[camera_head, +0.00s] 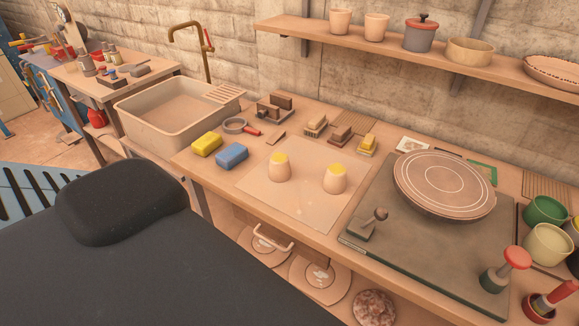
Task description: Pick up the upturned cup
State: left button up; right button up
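Two small beige cup-like things with yellow tops stand side by side on a pale square mat (300,207) on the workbench: a left one (279,171) and a right one (335,182). Both look narrower at the top, as upturned cups would. I cannot tell for certain from here whether one or both are upside down. Neither of my grippers is in view, and nothing touches the two cups.
A yellow sponge (206,144) and a blue sponge (232,155) lie left of the mat, near the sink (165,125). A dark board (400,255) with a round plate (445,182) lies to the right. Brushes and small blocks stand behind. A shelf (440,60) holds pots above.

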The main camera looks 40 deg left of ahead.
aim_at(280, 171)
jog(key=l, duration=0.2)
jog(key=i+l, duration=0.15)
jog(key=l+u, duration=0.2)
jog(key=u, duration=1.45)
